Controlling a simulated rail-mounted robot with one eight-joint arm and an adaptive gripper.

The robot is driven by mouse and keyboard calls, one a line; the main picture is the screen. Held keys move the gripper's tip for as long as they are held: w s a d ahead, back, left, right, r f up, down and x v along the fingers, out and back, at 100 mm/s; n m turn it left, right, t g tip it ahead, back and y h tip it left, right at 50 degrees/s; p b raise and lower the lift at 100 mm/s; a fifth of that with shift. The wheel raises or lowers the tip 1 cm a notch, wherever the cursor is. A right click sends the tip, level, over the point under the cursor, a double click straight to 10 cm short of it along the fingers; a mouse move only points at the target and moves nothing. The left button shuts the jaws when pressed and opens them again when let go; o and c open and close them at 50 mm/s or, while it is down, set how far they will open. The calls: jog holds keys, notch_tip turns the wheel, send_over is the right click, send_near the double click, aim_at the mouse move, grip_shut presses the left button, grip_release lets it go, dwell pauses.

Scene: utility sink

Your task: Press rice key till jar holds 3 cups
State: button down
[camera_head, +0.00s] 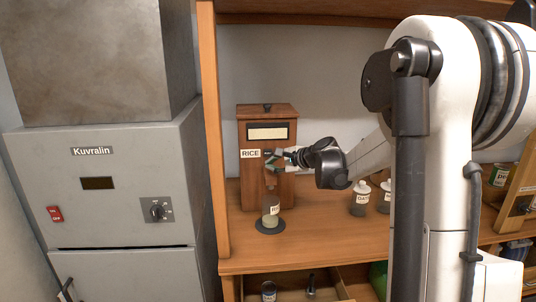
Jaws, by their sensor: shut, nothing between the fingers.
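A wooden dispenser box (267,133) labelled RICE (250,154) stands on the wooden shelf. A clear jar (270,215) with a label and some pale contents stands below its front on a dark round mat (270,227). The level in the jar is too small to read. My gripper (274,158) is at the dispenser's front, just right of the RICE label, with its fingers shut and empty. It covers the key area, and I cannot tell whether it touches or presses the key.
A grey Kuvralin machine (112,195) stands at the left beside a wooden post (213,130). Small labelled bottles (361,198) stand on the shelf right of the dispenser, below my arm. An open drawer (310,284) lies below the shelf. Bare shelf (318,222) shows right of the jar.

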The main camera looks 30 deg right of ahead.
aim_at(270, 156)
jog(key=shift+w+d, duration=0.4)
jog(key=shift+w, duration=0.6)
jog(key=shift+w+d, duration=0.4)
jog(key=shift+w, duration=0.6)
jog(key=shift+w+d, duration=0.4)
jog(key=shift+w, duration=0.6)
jog(key=shift+w+d, duration=0.15)
jog(key=shift+w, duration=0.25)
jog(key=shift+w+d, duration=0.1)
jog(key=shift+w, duration=0.2)
jog(key=shift+s, duration=0.15)
jog(key=shift+s+a+b, duration=0.25)
jog(key=shift+s+b, duration=0.15)
jog(key=shift+s, duration=0.15)
jog(key=shift+s+a+b, duration=0.1)
jog(key=shift+s+a, duration=0.2)
jog(key=shift+s, duration=0.5)
jog(key=shift+s+a+b, duration=0.1)
jog(key=shift+s+a, duration=0.2)
jog(key=shift+s, duration=0.45)
jog(key=shift+s+a+b, duration=0.1)
jog(key=shift+s+a, duration=0.2)
jog(key=shift+s, duration=0.5)
